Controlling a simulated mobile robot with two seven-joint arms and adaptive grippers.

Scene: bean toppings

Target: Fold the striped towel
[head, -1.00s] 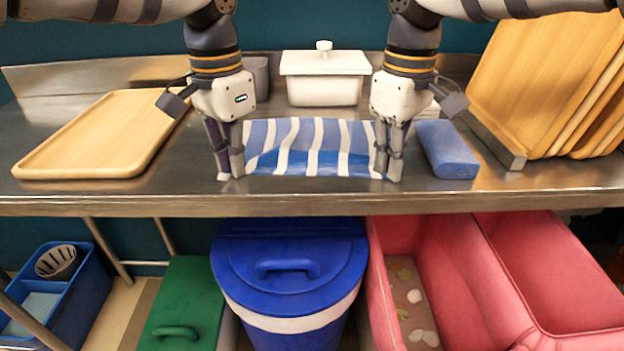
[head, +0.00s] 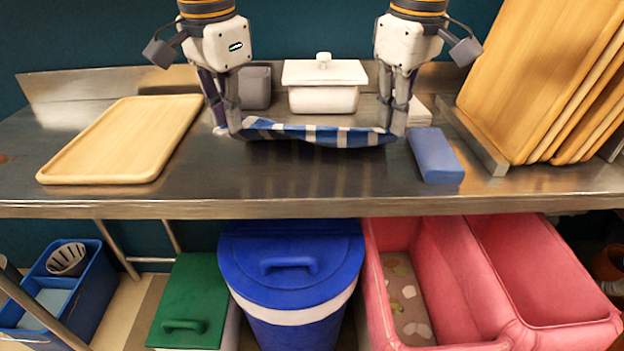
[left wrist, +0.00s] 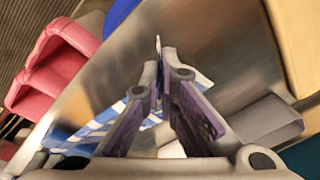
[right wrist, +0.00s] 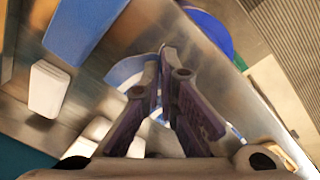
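The blue and white striped towel (head: 315,134) hangs between my two grippers, raised above the steel counter, its front edge sagging slightly. My left gripper (head: 232,128) is shut on the towel's left front corner; in the left wrist view the towel (left wrist: 95,130) runs off from the fingertips. My right gripper (head: 392,130) is shut on the right front corner; the towel (right wrist: 128,70) shows behind the fingers in the right wrist view. The back part of the towel is hidden in the head view.
A wooden tray (head: 125,140) lies left on the counter (head: 300,190). A white lidded box (head: 324,88) and a grey container (head: 255,88) stand behind. A blue block (head: 435,156) lies right of the towel, near leaning wooden boards (head: 535,80). The front of the counter is clear.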

